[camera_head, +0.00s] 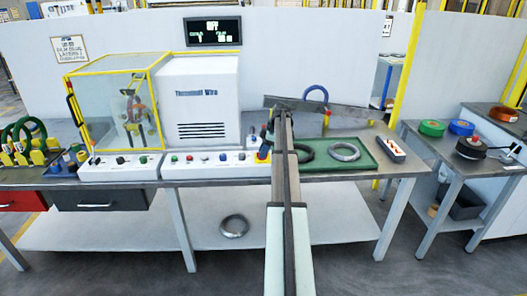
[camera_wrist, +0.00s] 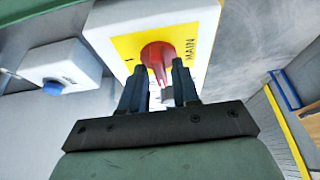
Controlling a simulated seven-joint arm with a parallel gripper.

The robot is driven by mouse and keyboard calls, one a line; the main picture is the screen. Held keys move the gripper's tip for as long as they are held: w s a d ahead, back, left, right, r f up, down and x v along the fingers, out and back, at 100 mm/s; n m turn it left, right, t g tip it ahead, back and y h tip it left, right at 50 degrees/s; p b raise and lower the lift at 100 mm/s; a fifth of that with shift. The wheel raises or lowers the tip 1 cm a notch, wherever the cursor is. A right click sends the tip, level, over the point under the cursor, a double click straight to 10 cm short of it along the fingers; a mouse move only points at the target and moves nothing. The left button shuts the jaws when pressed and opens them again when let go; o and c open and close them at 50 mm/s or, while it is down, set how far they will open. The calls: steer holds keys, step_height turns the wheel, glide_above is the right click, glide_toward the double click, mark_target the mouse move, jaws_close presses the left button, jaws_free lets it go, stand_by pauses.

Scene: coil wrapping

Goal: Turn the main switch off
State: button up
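The main switch is a red rotary knob (camera_wrist: 157,56) on a yellow plate (camera_wrist: 126,46) marked "MAIN", on a white box (camera_wrist: 104,24) in the wrist view. My gripper (camera_wrist: 159,66) is in front of the switch, with its two dark fingers apart. The fingertips are on either side of the knob's lower part. I cannot tell whether either finger touches it. In the head view my arm covers this area, and I cannot make out the knob or the fingertips clearly.
A white box with a blue button (camera_wrist: 52,88) is left of the switch in the wrist view. In the head view, a white machine (camera_head: 200,100), control panels (camera_head: 205,166) and a green tray (camera_head: 368,152) with coils are on the bench. A side table (camera_head: 415,128) stands right.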

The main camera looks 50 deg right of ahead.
steer(key=shift+o, duration=0.6)
steer(key=v, duration=1.4)
steer(key=shift+f, duration=0.15)
